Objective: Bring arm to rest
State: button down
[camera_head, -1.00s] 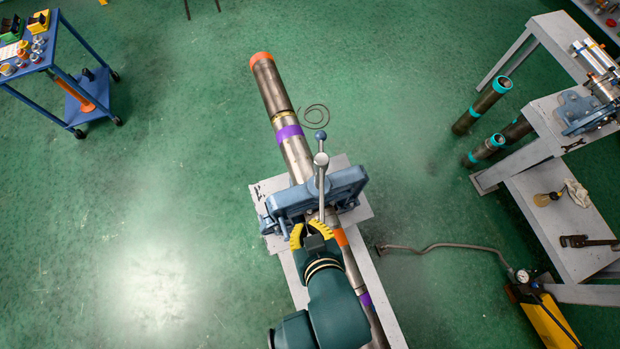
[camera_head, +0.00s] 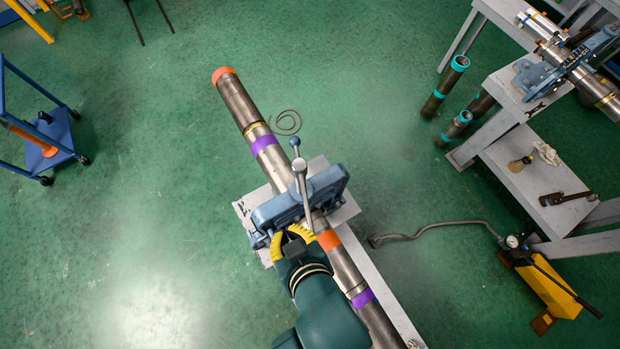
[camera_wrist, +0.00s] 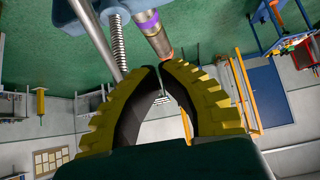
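My gripper (camera_head: 290,232), with yellow ridged fingers, is in front of the blue vise (camera_head: 322,188), left of its handle. In the wrist view the fingertips (camera_wrist: 160,69) come nearly together, with nothing visible between them. The vise stands on a light grey stand and holds a long steel pipe (camera_head: 262,142) with purple and orange bands. The upright vise handle (camera_head: 301,176) has a blue ball end. The wrist view shows the vise screw (camera_wrist: 116,38) and the pipe (camera_wrist: 151,27) beyond the fingertips. Whether the fingers touch the vise cannot be told.
A grey bench (camera_head: 500,95) with another vise stands at the right, with teal-ended pipes (camera_head: 447,84) beside it. A yellow pump (camera_head: 548,287) and its hose lie at lower right. A blue cart (camera_head: 62,135) stands at left.

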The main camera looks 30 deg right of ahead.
jog(key=d+r, duration=0.2)
jog(key=s+d+r, duration=0.1)
jog(key=d+r, duration=0.1)
jog(key=r, duration=0.1)
jog(key=shift+s+d, duration=0.1)
jog(key=shift+d, duration=0.15)
